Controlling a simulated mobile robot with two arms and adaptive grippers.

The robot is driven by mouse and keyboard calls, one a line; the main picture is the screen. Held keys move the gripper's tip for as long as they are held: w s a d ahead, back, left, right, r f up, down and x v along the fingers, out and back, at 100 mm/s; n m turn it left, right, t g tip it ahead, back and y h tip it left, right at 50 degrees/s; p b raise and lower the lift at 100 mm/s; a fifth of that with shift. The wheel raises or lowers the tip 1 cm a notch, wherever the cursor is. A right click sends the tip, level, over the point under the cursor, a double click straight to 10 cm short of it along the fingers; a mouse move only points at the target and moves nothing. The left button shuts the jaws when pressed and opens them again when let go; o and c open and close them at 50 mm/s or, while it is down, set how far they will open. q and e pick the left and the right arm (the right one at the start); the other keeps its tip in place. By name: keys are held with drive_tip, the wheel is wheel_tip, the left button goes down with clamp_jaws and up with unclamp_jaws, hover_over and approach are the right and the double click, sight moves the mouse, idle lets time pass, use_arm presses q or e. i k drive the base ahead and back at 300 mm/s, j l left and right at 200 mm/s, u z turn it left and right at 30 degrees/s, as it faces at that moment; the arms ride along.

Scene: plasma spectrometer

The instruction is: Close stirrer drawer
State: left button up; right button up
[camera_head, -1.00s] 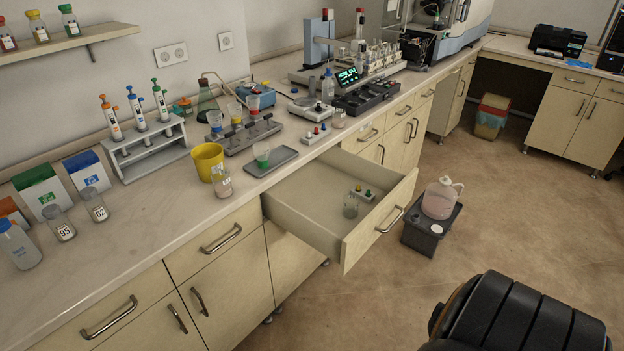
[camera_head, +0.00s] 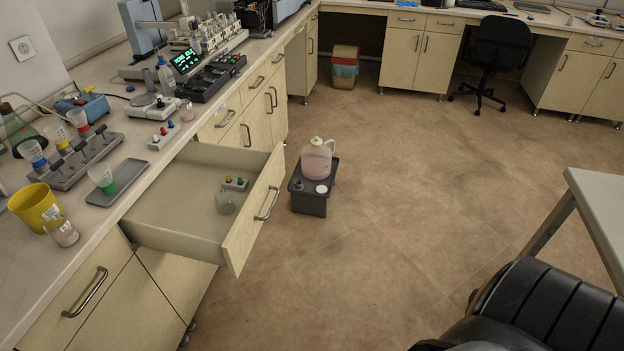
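The stirrer drawer (camera_head: 252,221) stands pulled well out from the cabinet under the left counter. Black segmented parts of my own arm show at the bottom right. Neither gripper's fingers can be seen.
A dark grey box with a pink-filled jug (camera_head: 316,159) stands on the floor just right of the drawer. A table (camera_head: 598,195) is at the right edge. The counter (camera_head: 90,240) holds cups and instruments. The floor between is clear.

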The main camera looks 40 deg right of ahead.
sight(178, 213)
drive_tip(key=i+l+z, duration=0.35)
drive_tip(key=i, duration=0.15)
drive_tip(key=i+z, duration=0.3)
drive_tip(key=i, duration=0.25)
drive_tip(key=i+l, duration=0.15)
drive_tip(key=i, duration=0.15)
